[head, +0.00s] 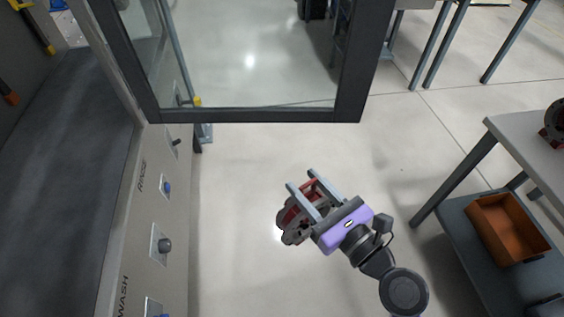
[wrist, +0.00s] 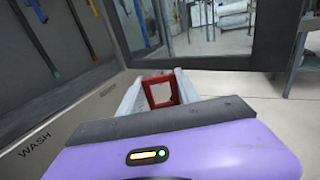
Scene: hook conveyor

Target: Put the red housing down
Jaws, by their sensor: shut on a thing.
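The red housing (head: 292,214) is between the fingers of my gripper (head: 304,188) in the head view. The housing has a red frame and a dark grey, rounded part on its lower left side. In the wrist view the red frame (wrist: 160,91) shows with a square opening, between the pale fingers of my gripper (wrist: 160,95). My gripper is shut on the housing and holds it in the air over the open floor. The far side of the housing is hidden in both views.
A wash cabinet (head: 160,215) with knobs and a dark basin stands at left. Its glazed, dark-framed door (head: 250,114) hangs open ahead. At right a table (head: 535,135) bears a red and dark part (head: 553,125). An orange bin (head: 505,228) sits on its lower shelf.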

